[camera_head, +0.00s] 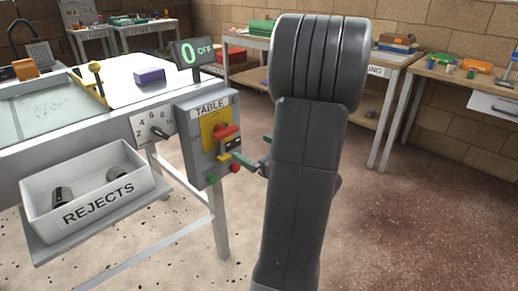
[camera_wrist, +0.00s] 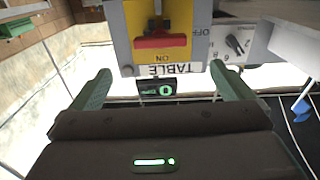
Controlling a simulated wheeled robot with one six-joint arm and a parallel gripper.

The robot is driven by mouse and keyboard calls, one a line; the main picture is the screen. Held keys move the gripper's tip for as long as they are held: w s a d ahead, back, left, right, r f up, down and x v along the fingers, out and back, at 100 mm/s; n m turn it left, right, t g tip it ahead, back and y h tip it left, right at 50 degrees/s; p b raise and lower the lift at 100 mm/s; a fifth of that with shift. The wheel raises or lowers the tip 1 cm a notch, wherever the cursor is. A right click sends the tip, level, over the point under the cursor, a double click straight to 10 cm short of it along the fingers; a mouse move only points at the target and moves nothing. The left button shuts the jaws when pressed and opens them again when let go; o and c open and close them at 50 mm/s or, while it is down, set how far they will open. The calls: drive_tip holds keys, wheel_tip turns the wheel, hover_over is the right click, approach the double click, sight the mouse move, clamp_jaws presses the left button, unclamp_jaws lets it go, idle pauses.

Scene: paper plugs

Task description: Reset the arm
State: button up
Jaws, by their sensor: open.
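My gripper (camera_head: 252,148) is in front of the grey control box (camera_head: 207,110) marked TABLE, largely behind my dark arm in the head view. In the wrist view my gripper (camera_wrist: 160,69) has its two green fingers spread wide with nothing between them. The box carries a yellow plate with a red handle (camera_wrist: 166,42), which also shows in the head view (camera_head: 228,133). The wrist view is upside down, with ON readable between the handle and the TABLE label. Whether a finger touches the box is unclear.
The white REJECTS bin (camera_head: 85,195) holds dark pieces. A purple block (camera_head: 149,76) lies on the white table. Workbenches (camera_head: 400,55) line the back; open floor lies at right.

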sight(228, 134)
drive_tip(key=shift+s+d, duration=0.25)
drive_tip(key=shift+d, duration=0.05)
drive_tip(key=shift+w+a, duration=0.1)
drive_tip(key=b+x, duration=0.2)
drive_tip(key=x, duration=1.1)
drive_tip(key=shift+w+a, duration=0.15)
drive_tip(key=shift+a, duration=0.1)
